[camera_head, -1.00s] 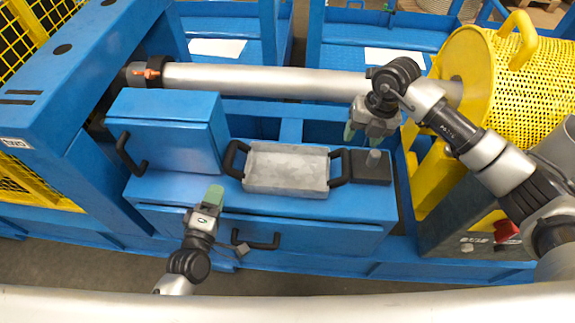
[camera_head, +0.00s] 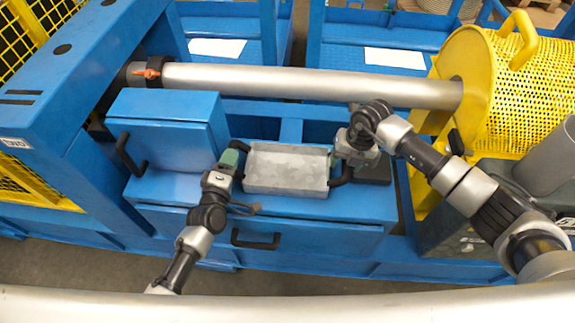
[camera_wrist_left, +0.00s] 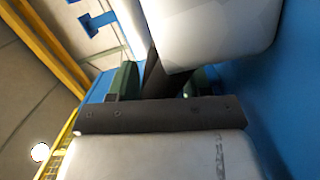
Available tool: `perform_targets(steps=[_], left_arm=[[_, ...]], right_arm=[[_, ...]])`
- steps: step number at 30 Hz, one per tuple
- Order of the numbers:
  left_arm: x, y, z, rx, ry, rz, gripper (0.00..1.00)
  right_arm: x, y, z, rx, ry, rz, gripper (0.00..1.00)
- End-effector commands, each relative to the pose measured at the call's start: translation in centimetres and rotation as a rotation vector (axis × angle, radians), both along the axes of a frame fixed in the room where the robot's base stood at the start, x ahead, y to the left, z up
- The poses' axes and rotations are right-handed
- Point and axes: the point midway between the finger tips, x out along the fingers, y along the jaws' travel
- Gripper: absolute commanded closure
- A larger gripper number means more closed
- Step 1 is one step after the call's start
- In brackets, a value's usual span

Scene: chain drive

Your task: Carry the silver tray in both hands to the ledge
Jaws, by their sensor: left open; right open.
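The silver tray (camera_head: 287,168) lies flat on a blue cabinet top (camera_head: 300,204), with a black handle at each end. My left gripper (camera_head: 232,157) is at the tray's left end and covers most of that handle. In the left wrist view the dark handle (camera_wrist_left: 155,76) lies between the green fingers, which are open, with the pale tray (camera_wrist_left: 215,32) just beyond. My right gripper (camera_head: 338,160) is at the right handle (camera_head: 345,173), partly covering it; its jaws are open. I cannot tell which surface is the ledge.
A blue box (camera_head: 165,130) with a black handle stands left of the tray. A dark block (camera_head: 372,172) is close on the right. A silver pipe (camera_head: 310,84) runs behind, to a yellow mesh drum (camera_head: 520,90). A drawer handle (camera_head: 256,240) juts out in front.

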Motion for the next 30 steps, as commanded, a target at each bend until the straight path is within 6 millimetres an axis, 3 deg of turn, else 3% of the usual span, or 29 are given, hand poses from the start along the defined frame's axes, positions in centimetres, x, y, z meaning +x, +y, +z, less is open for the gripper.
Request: perform_targets(steps=[6,15,17,30], left_arm=[[0.00,-0.01,0.00,0.000,0.000,0.000,0.51],[-0.01,0.01,0.02,-0.001,0.000,0.000,0.97],[0.00,0.01,0.02,-0.002,-0.001,0.000,1.00],[0.06,0.01,0.28,-0.008,-0.003,0.001,1.00]], right_arm=[[-0.01,0.00,-0.01,0.000,0.000,0.000,0.46],[-0.01,-0.01,0.02,0.000,0.000,0.000,0.92],[0.00,-0.01,0.02,0.000,0.000,0.000,1.00],[0.06,-0.01,0.21,0.001,-0.002,0.000,1.00]])
